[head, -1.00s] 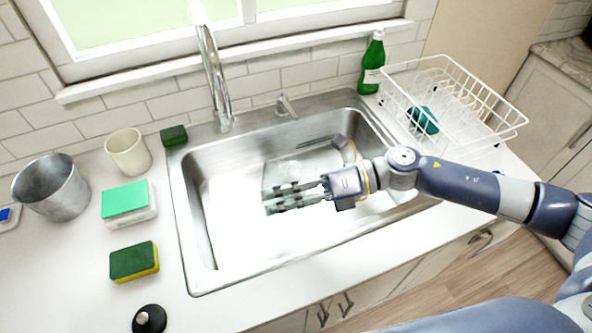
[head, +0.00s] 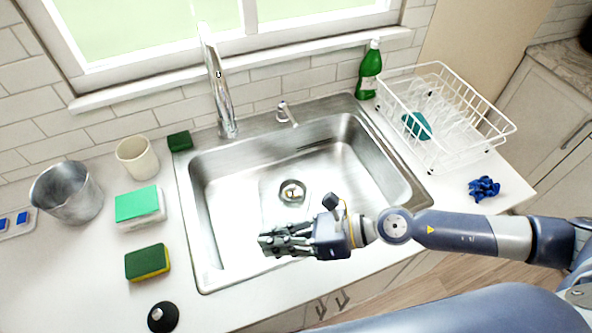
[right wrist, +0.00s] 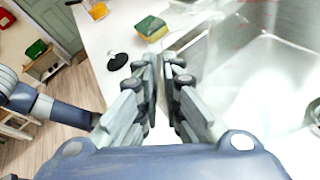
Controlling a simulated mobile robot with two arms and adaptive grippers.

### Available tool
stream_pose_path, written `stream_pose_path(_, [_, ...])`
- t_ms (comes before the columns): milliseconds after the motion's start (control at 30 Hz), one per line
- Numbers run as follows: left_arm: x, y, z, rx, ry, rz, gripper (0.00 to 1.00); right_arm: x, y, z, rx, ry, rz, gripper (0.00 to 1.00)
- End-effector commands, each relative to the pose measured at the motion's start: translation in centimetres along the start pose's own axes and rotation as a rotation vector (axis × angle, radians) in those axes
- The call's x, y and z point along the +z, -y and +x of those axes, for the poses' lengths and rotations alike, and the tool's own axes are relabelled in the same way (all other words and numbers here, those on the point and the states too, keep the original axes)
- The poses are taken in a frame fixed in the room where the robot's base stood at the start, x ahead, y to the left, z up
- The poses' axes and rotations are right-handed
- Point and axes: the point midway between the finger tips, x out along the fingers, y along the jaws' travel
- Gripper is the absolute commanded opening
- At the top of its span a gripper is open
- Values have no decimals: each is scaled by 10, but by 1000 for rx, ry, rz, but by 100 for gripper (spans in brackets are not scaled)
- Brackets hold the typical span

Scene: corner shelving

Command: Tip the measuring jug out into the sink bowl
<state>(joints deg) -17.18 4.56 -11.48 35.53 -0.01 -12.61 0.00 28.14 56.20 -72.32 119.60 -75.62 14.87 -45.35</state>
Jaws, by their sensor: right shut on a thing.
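The measuring jug (head: 272,206) is clear and hard to make out in the head view, a faint outline over the front middle of the sink bowl (head: 345,152). The metal drain shows through or beside it. In the right wrist view the clear jug (right wrist: 246,32) is at the upper right, with faint red marks. My right gripper (head: 268,244) is over the sink's front edge, its fingers nearly together and shut on the jug. The gripped part is hidden by the fingers, and I cannot tell the jug's tilt. My left gripper is not in view.
The tap (head: 220,85) rises behind the sink. Left stand a metal pot (head: 68,193), a cream cup (head: 137,158), sponges (head: 147,262) and a black knob-like thing (head: 162,316). Right are a dish rack (head: 460,145), green bottle (head: 369,72) and blue crumpled thing (head: 484,188).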

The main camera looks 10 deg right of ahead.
Motion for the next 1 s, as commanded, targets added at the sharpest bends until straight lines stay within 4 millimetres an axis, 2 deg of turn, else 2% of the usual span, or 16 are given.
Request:
stream_pose_path(33, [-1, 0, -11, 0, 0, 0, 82, 1, -4, 0, -12, -1, -25, 0])
stream_pose_path(100, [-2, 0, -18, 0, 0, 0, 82, -4, -6, 2, -28, -3, -68, 0])
stream_pose_path(400, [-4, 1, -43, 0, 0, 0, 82, -21, -9, 9, -96, -7, -231, 0])
stream_pose_path(633, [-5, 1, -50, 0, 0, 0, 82, -29, -8, 12, -127, -8, -309, 0])
stream_pose_path(1000, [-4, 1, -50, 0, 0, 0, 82, -31, -7, 13, -134, -8, -324, 0])
